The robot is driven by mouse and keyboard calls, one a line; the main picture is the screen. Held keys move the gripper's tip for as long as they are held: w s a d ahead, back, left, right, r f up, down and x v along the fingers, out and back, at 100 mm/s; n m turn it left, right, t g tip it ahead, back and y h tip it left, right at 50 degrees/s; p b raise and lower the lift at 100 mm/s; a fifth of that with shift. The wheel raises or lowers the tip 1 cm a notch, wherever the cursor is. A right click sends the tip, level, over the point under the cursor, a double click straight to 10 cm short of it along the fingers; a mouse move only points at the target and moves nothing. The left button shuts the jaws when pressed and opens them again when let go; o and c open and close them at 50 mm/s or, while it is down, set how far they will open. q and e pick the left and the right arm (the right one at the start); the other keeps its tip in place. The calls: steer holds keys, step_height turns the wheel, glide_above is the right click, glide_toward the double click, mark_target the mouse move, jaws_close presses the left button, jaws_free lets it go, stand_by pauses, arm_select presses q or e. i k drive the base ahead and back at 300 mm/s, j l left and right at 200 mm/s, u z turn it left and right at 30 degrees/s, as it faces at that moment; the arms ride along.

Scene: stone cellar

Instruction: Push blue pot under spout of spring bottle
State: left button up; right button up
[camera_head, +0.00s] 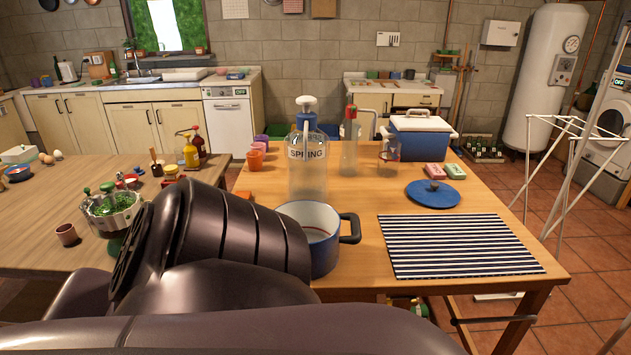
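The blue pot (323,258) stands on the wooden table near its front edge, white inside, with a dark handle on its right. Its left side is hidden behind a large dark link of my arm. The spring bottle (307,172) is a clear bottle with a blue top and a "SPRING" label. It stands upright just behind the pot. Its spout is hard to make out at this size, and I cannot tell where it points. Neither of my grippers shows; only dark arm parts fill the lower left and bottom.
A striped mat (458,246) lies right of the pot, and a blue lid (433,197) lies behind the mat. A clear bottle with a red top (349,150), a glass jug (389,155) and a blue cooler (420,140) stand farther back.

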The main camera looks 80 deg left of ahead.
mark_target(321, 222)
steer(key=u, duration=2.55)
